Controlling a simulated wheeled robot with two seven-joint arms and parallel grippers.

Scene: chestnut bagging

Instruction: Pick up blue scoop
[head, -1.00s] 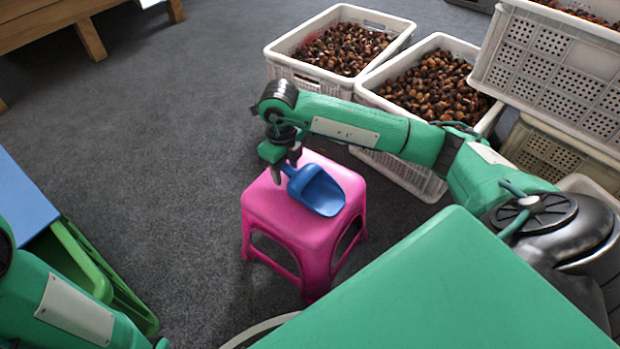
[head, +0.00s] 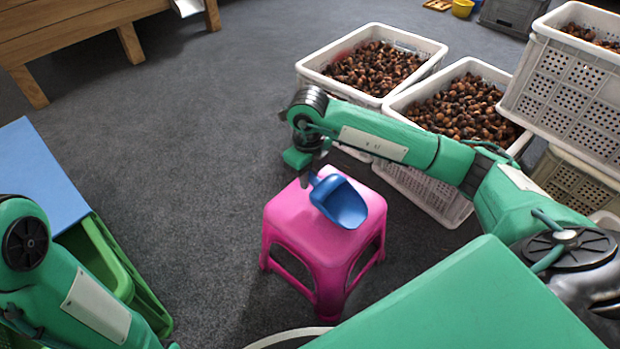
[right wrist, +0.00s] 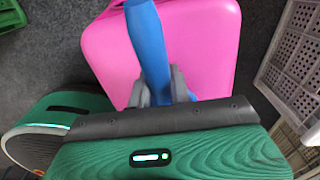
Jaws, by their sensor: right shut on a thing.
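The blue scoop (head: 340,203) is at the top of the pink stool (head: 285,212), its open bowl facing toward me and to the right. My right gripper (head: 309,180) is at its handle end, above the stool's left part. In the right wrist view the blue handle (right wrist: 148,45) runs between the grey fingers of the right gripper (right wrist: 160,88), which are shut on it. The scoop seems slightly raised off the seat, but the gap is hard to judge. My left arm shows at lower left; its gripper is out of view.
White crates of chestnuts (head: 440,197) stand behind and right of the stool, close to my right arm. A blue-topped table (head: 35,185) and green crate (head: 110,262) are at left. A wooden bench (head: 85,30) is at far left. Carpet left of the stool is clear.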

